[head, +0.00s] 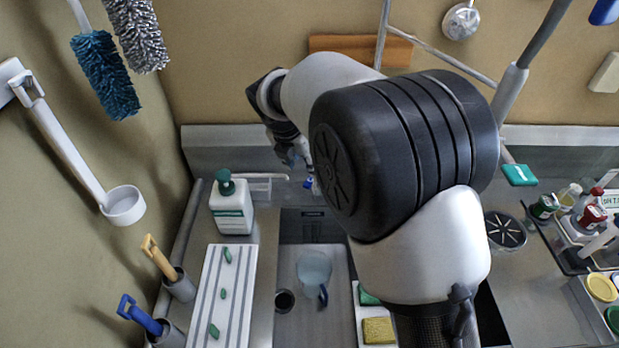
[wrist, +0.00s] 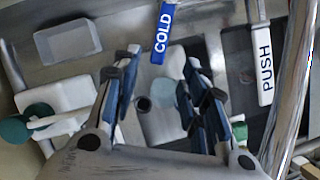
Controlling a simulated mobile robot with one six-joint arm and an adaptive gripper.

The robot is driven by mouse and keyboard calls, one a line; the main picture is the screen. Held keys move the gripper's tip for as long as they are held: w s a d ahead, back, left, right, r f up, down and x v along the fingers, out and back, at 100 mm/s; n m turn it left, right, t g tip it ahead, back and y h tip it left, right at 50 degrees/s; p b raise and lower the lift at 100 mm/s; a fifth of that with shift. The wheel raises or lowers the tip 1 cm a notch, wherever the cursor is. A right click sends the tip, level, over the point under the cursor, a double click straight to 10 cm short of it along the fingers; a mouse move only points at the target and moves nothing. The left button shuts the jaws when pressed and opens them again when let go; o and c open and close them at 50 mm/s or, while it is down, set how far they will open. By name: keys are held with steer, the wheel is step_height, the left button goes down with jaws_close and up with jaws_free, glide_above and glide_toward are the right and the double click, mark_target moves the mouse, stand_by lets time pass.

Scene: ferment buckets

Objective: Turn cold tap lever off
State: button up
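The cold tap lever is a blue bar marked COLD (wrist: 162,35), at the top middle of the wrist view. Its blue end also shows small in the head view (head: 308,184), beside my arm. My gripper (wrist: 161,66) is open, with its dark blue-padded fingers spread apart. The lever's lower end appears between the fingertips in the wrist view; I cannot tell how near it is in depth or whether they touch. In the head view my gripper (head: 292,152) is above and left of the lever, partly hidden by my arm. The tap body is mostly hidden.
A white PUSH lever (wrist: 264,68) and a shiny pipe (wrist: 291,90) stand at right. A soap bottle (head: 232,212) with green pump stands left of the sink (head: 330,325). A clear jug (head: 314,268) is in the sink. A ribbed board (head: 208,285) lies left.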

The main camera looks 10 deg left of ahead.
mark_target(311, 179)
steer(key=b+x, duration=0.2)
steer(key=x, duration=0.7)
steer(key=shift+w+f, duration=0.1)
steer(key=shift+f, duration=0.2)
jaws_close()
stand_by(0.3)
